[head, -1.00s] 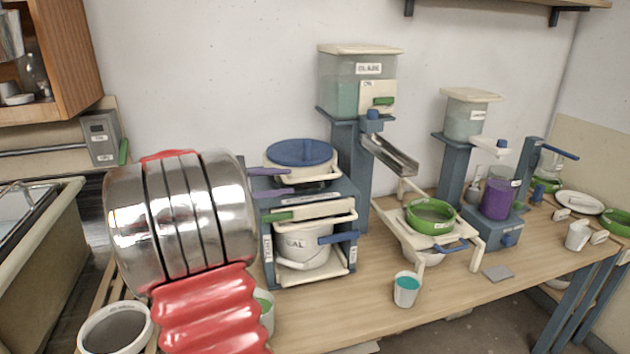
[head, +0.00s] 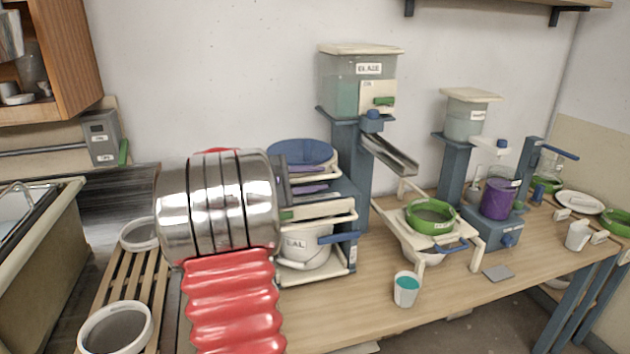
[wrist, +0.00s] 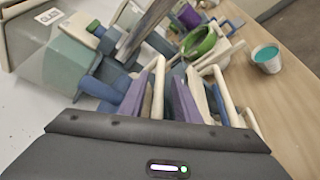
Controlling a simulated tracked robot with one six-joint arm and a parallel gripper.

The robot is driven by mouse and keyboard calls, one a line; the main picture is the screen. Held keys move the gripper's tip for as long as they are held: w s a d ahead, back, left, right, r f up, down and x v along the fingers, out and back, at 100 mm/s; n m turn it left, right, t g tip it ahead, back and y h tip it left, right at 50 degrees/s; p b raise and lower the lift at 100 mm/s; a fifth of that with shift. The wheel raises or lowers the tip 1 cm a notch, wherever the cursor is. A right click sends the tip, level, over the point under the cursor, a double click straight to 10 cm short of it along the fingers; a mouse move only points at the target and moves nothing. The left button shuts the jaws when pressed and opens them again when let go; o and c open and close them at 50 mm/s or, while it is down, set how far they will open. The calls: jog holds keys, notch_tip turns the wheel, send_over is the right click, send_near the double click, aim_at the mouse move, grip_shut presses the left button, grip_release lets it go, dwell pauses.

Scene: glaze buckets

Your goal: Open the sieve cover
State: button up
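The blue round top of the sieve (head: 300,153) sits in a cream ring on the blue stand, just right of my gripper in the head view. Its surface looks smooth, and no knob shows on it. My gripper (head: 303,179) is at the front of this top, a little below its rim. Its two purple fingers are apart, one above the other. The wrist view shows the fingers (wrist: 160,100) spread, with cream bars between and beside them. I cannot tell whether they touch the bars. My wrist hides the left side of the stand.
Below is a white labelled bucket (head: 305,250) in a frame with a blue handle. To the right stand the glaze tank (head: 345,95), a chute (head: 390,155), a green ring sieve (head: 430,216) and a teal cup (head: 406,289).

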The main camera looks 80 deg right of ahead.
jog(key=shift+c, duration=0.5)
jog(key=c, duration=0.6)
jog(key=shift+f, duration=0.1)
grip_shut()
jog(key=shift+a+f, duration=0.1)
jog(key=shift+a, duration=0.05)
